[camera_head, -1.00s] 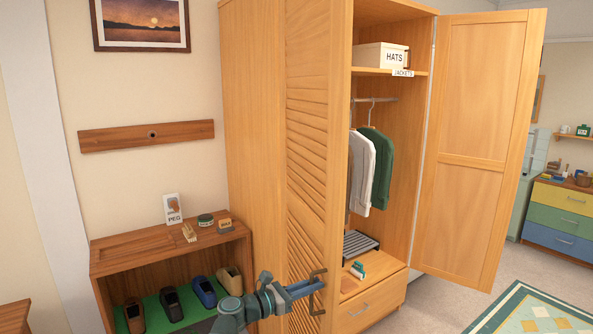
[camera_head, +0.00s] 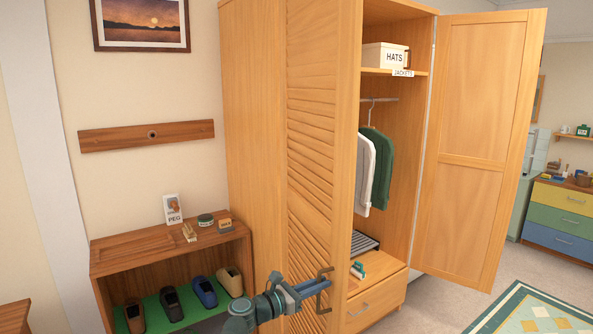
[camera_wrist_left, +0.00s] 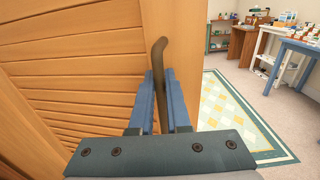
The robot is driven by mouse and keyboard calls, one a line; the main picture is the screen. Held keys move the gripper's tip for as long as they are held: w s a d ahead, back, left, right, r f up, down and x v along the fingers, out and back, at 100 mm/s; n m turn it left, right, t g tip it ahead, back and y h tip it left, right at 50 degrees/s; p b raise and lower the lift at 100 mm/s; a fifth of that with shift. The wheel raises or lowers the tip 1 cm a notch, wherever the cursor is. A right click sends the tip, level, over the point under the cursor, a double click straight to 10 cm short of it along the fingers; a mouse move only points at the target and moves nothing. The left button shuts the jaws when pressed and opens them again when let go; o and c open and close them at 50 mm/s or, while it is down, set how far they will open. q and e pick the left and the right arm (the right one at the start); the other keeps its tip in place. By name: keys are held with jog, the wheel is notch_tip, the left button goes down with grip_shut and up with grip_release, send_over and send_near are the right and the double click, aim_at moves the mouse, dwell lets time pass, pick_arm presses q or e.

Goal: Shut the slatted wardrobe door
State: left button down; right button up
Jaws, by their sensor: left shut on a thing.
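The slatted wardrobe door (camera_head: 310,150) stands partly open on the left of the wardrobe (camera_head: 252,130), and its edge hides part of the interior. It also fills the left of the left wrist view (camera_wrist_left: 70,75). Its dark bar handle (camera_head: 326,273) is low near the free edge. My left gripper (camera_head: 322,286) is shut on this handle. In the left wrist view its blue fingers (camera_wrist_left: 162,90) are on both sides of the handle (camera_wrist_left: 159,55). My right gripper is not in view.
The plain panelled door (camera_head: 480,140) on the wardrobe's right stands wide open. Inside are a HATS box (camera_head: 384,57), hanging jackets (camera_head: 382,170) and a drawer (camera_head: 376,302) below. A shoe bench (camera_head: 165,255) stands left of my arm. A rug (camera_head: 535,315) lies on open floor at right.

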aim_at(333, 280)
pick_arm(q)
jog(key=shift+d, duration=0.1)
jog(key=shift+w+d+n+t+y, duration=0.15)
jog(key=shift+w+d+t, duration=0.05)
jog(key=shift+d, duration=0.25)
jog(key=shift+w+d+n+t+y, duration=0.15)
jog(key=shift+d+t, duration=0.05)
jog(key=shift+d, duration=0.2)
jog(key=shift+w+d+t+y, duration=0.15)
jog(key=shift+w+d+t, duration=0.05)
jog(key=shift+d, duration=0.3)
jog(key=shift+w+d+t+y, duration=0.15)
jog(key=shift+d+t, duration=0.05)
jog(key=shift+d, duration=0.25)
jog(key=shift+n, duration=0.3)
jog(key=shift+w+d, duration=0.2)
jog(key=shift+d, duration=0.25)
jog(key=shift+w+d, duration=0.2)
jog(key=shift+d, duration=0.25)
jog(key=shift+w+d+n+t+y, duration=0.15)
jog(key=shift+d+n+t+y, duration=0.15)
jog(key=shift+d, duration=0.05)
jog(key=shift+w+d+t, duration=0.3)
jog(key=shift+d, duration=0.25)
